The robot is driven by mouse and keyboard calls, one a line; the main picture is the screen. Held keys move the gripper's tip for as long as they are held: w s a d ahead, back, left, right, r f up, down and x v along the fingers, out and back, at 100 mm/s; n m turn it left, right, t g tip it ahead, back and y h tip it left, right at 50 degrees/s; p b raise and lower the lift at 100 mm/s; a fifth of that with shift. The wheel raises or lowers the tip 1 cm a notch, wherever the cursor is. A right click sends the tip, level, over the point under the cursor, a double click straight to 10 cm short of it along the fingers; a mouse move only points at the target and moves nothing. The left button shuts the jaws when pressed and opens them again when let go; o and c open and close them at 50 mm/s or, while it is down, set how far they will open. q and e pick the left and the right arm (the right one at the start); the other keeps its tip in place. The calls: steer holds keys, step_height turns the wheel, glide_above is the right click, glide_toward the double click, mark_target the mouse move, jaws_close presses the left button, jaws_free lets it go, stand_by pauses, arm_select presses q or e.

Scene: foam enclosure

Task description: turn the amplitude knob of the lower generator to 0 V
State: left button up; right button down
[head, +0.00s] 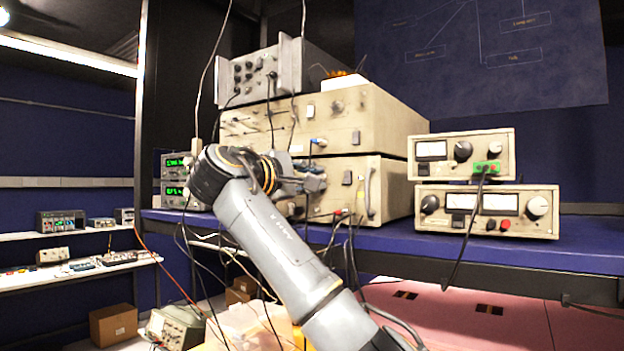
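Several stacked instruments stand on the blue bench, and I cannot tell for sure which is the lower generator. At the left, the lower green-display unit (174,191) sits under a matching upper unit (174,165). At the right, the lower meter unit (485,211) has a large round knob (538,206) at its right end, below a smaller meter unit (430,149). My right gripper (311,180) is in front of the lower large beige instrument (393,190) and partly covers its panel; its finger gap is unclear. My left gripper is not in view.
A grey instrument (252,78) tops the upper large beige one (375,112). Several cables hang before the stack and over the bench edge (520,262). My arm crosses the lower middle. Shelves (70,275) with small devices stand at the left.

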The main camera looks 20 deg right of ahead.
steer(key=c, duration=1.2)
jaws_free()
steer(key=shift+a, duration=0.1)
steer(key=v, duration=1.2)
